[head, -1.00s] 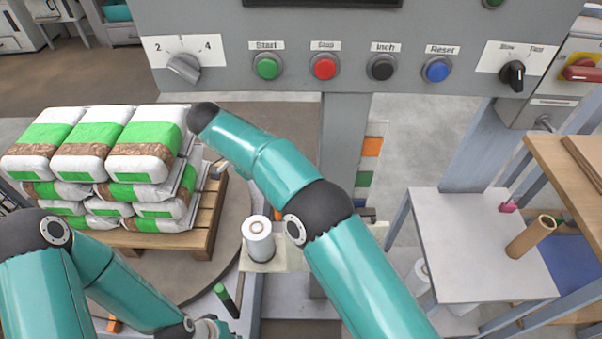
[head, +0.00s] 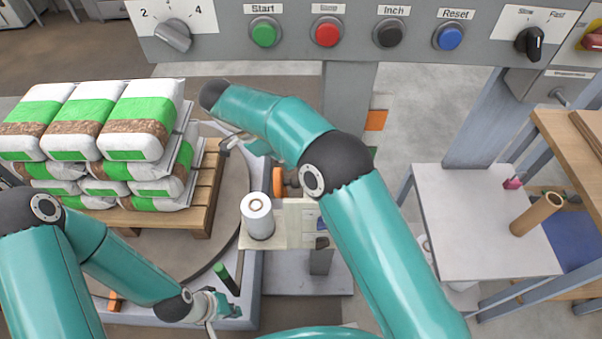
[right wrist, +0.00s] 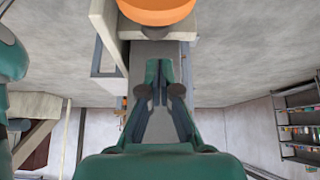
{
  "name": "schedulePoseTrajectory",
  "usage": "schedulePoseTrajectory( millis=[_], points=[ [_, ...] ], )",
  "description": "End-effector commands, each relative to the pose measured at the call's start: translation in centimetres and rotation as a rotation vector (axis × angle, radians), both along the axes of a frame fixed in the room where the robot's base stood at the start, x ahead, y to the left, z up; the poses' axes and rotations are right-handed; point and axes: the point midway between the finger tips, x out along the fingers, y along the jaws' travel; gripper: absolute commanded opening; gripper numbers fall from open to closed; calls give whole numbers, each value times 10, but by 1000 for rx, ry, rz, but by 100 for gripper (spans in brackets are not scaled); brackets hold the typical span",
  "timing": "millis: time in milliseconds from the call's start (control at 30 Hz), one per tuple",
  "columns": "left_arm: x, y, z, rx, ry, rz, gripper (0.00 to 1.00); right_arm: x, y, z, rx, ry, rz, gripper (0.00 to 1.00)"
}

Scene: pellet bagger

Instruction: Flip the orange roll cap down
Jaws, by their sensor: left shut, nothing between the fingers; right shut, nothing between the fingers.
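The orange roll cap (head: 278,180) shows partly in the head view, below my right forearm and behind the white roll (head: 257,216) on its small plate. In the right wrist view a large orange round part (right wrist: 156,10), which looks like the same cap, is at the top edge and cut off by the frame. My right gripper (right wrist: 158,66) is shut and empty, its fingertips just below that orange part; I cannot tell whether they touch. In the head view it is mostly hidden by my right arm. My left gripper (head: 216,309) is shut and empty at the lower left, near a green-topped post.
A pallet (head: 207,190) stacked with white and green bags stands at the left. The control panel (head: 290,50) with buttons and knobs spans the top.

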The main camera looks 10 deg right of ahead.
Motion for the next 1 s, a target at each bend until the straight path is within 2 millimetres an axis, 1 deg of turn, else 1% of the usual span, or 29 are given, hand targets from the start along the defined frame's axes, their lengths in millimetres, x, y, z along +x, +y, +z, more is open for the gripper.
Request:
schedulePoseTrajectory(
  millis=[33, 200, 400, 833, 1000],
  points=[
    [0, 0, -6, 0, 0, 0, 0, -1, -7, -11, 0, 3, -2, 0],
    [0, 0, -13, 0, 0, 0, 0, -4, -21, -33, 0, 2, -1, 0],
    [0, 0, -16, 0, 0, 0, 0, -5, -30, -47, 0, -1, -1, 0],
    [0, 0, -15, 0, 0, 0, 0, -5, -32, -48, -1, 0, -2, 0],
    [0, 0, -7, 0, 0, 0, 0, -6, -34, -45, -21, 5, -11, 0]
  ],
)
